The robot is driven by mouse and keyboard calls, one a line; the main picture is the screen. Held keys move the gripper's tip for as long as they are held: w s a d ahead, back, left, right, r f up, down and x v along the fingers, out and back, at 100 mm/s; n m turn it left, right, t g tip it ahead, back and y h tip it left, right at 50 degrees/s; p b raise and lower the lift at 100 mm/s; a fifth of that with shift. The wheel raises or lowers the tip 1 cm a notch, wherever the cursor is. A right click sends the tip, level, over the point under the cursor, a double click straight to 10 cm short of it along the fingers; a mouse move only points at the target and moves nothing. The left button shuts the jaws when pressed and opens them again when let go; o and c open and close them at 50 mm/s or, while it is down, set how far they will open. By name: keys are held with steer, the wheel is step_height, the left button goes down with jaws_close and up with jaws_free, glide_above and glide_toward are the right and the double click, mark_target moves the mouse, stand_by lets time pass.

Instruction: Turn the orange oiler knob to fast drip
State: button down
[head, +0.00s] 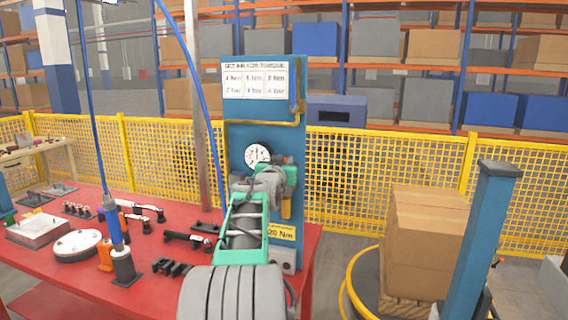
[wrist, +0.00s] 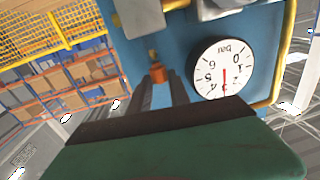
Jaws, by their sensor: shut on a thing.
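The orange oiler knob (wrist: 157,73) shows in the wrist view, on a brass stem at the blue panel. My gripper's two grey fingers (wrist: 158,84) reach up to it and are shut on it, with its top showing beyond the tips. In the head view my gripper (head: 277,182) is at the blue panel (head: 262,110), just below and right of the round gauge (head: 257,155). The knob's setting cannot be read.
The gauge (wrist: 222,69) is close beside my fingers in the wrist view, upside down. A yellow pipe (head: 297,110) runs along the panel. The red table (head: 60,270) holds tools and parts at left. Stacked cartons (head: 430,240) and a blue post (head: 480,245) stand at right.

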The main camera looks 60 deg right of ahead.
steer(key=n+t+b, duration=0.1)
steer(key=s+n+t+y+b, duration=0.1)
steer(key=t, duration=0.1)
steer(key=shift+d+f, duration=0.2)
steer(key=shift+r+n+t+y, duration=0.15)
steer(key=shift+n+t+y, duration=0.55)
steer(key=shift+t, duration=0.4)
steer(key=shift+n+t+y+b, duration=0.3)
steer(key=shift+n+t, duration=0.3)
steer(key=c, duration=1.2)
jaws_free()
steer(key=b+v, duration=0.2)
steer(key=v, duration=0.5)
steer(key=shift+s+a, duration=0.2)
steer(key=shift+a, duration=0.15)
